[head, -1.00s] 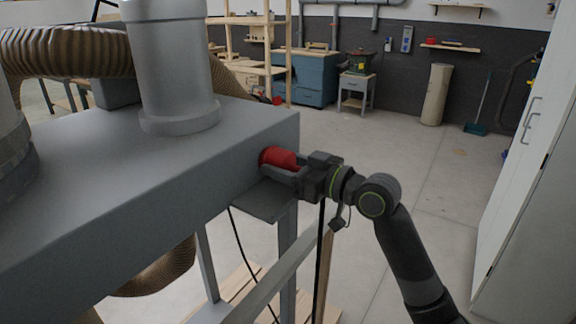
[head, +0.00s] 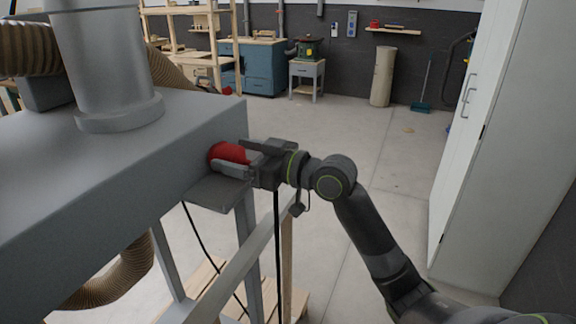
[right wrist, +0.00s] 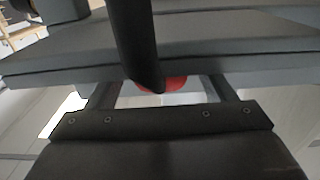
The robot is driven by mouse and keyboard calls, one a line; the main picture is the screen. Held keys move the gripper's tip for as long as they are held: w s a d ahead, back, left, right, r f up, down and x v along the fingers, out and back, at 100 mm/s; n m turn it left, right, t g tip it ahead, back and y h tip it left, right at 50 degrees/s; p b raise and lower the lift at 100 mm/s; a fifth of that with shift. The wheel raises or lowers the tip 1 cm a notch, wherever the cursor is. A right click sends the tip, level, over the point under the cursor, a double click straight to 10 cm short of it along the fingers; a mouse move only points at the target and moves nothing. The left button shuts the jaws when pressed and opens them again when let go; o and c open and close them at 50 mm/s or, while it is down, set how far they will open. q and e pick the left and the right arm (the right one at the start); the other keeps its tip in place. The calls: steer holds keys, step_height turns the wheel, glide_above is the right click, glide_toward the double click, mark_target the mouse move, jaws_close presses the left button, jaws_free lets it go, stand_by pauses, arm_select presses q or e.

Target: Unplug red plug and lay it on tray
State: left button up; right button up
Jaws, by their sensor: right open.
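The red plug (head: 228,153) sits at the end face of the grey machine housing (head: 185,135), just above a small grey tray (head: 212,194) fixed below it. My right gripper (head: 240,158) is open, with its fingers on either side of the plug's outer end. Whether a finger touches the plug I cannot tell. In the right wrist view, a bit of red plug (right wrist: 176,83) shows between the fingers, mostly hidden behind a dark bar. The tray looks empty where I can see it. My left gripper is not in view.
A thin black cable (head: 205,240) hangs below the tray beside the grey legs. A wooden pallet (head: 200,290) lies on the floor underneath. A white cabinet (head: 475,150) stands at the right. The floor between cabinet and machine is clear.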

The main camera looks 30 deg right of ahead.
steer(key=p+v, duration=0.2)
steer(key=v, duration=1.4)
stand_by(0.3)
stand_by(0.5)
